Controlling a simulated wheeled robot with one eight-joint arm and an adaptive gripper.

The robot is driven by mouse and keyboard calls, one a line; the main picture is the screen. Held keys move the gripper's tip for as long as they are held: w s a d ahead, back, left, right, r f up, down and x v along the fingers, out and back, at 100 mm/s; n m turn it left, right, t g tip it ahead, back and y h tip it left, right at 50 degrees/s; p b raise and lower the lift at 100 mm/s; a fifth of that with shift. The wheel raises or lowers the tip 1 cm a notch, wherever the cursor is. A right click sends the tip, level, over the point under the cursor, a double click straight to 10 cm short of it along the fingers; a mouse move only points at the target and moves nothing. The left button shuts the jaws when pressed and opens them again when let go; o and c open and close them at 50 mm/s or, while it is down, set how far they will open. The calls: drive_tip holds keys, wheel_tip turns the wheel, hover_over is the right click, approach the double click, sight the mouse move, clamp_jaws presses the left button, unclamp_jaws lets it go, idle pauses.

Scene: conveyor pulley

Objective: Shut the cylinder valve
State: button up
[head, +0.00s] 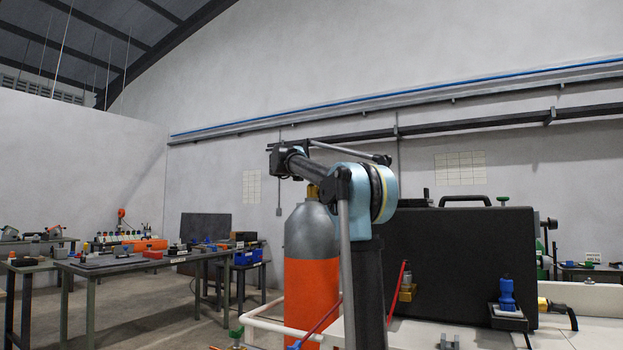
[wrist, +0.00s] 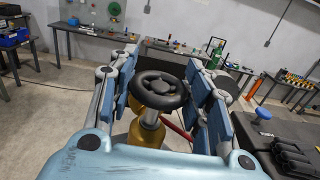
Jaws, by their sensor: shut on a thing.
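The gas cylinder (head: 311,285) stands upright, orange below with a grey shoulder, partly hidden by my arm in the head view. A bit of its brass valve (head: 313,191) shows at the top. In the wrist view the black round handwheel (wrist: 160,88) sits on the brass valve body (wrist: 147,133). My gripper (wrist: 168,82) has its blue-padded fingers on either side of the handwheel and is shut on it. The exact contact points of the pads are hard to make out. A red hose (wrist: 178,128) shows behind the valve.
A large black case (head: 455,260) stands on a white-topped bench to the right of the cylinder, with a blue-knobbed fitting (head: 507,293) in front. White railing (head: 280,329) runs by the cylinder's foot. Workbenches with tools (head: 130,262) stand at the left; floor between is open.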

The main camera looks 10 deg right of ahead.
drive_tip(key=o, duration=1.1)
drive_tip(key=v, duration=1.1)
drive_tip(key=shift+s+a+f, duration=0.1)
drive_tip(key=shift+s+a, duration=0.2)
